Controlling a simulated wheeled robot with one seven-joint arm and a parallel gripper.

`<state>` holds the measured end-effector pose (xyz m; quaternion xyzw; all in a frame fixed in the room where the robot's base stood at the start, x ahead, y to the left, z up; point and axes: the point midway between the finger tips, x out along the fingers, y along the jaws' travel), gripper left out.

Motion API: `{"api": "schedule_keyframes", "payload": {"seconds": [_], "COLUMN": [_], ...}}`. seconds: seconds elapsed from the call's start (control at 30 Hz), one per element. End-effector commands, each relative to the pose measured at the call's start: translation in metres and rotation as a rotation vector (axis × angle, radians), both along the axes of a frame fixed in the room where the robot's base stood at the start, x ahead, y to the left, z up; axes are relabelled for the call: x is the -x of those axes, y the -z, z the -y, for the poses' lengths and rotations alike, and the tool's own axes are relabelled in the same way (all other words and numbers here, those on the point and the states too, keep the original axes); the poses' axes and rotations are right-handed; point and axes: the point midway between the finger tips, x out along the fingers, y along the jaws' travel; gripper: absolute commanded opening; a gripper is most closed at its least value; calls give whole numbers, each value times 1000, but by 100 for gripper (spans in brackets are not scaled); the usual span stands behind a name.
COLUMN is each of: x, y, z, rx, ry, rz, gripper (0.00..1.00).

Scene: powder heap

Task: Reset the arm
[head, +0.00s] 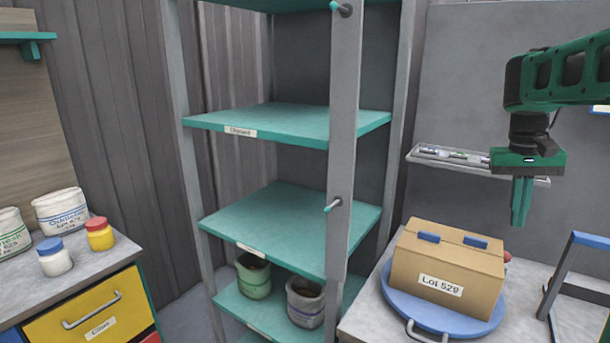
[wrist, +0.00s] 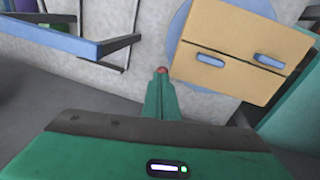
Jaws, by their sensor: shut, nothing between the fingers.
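My arm comes in from the right edge in the head view, green and dark grey. My gripper (head: 520,224) hangs with its fingers pointing down, to the right of and partly above the cardboard box. The fingers are together with nothing between them. In the wrist view the gripper (wrist: 162,78) shows its green fingers closed, and a small red thing appears just past their tips.
The cardboard box (head: 447,265), labelled "Lot 529", sits on a round blue tray (head: 412,309) on the grey counter. A blue-topped frame (head: 560,275) stands to the right. A teal shelf rack (head: 290,215) holds two pots below. Jars and sacks stand on the left cabinet.

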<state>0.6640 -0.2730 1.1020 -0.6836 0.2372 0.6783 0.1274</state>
Motion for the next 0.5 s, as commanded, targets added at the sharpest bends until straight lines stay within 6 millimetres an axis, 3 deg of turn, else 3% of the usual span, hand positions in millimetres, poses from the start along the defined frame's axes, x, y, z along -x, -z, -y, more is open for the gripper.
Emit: {"api": "schedule_keyframes", "payload": {"seconds": [0.03,0.27,0.5], "x": [20,108,193], "y": [3,37,87], "z": [-5,-29,-66], "rx": [0,-27,-94], "ry": [1,15,28], "rz": [-1,0,14], "gripper": [0,0,0]}}
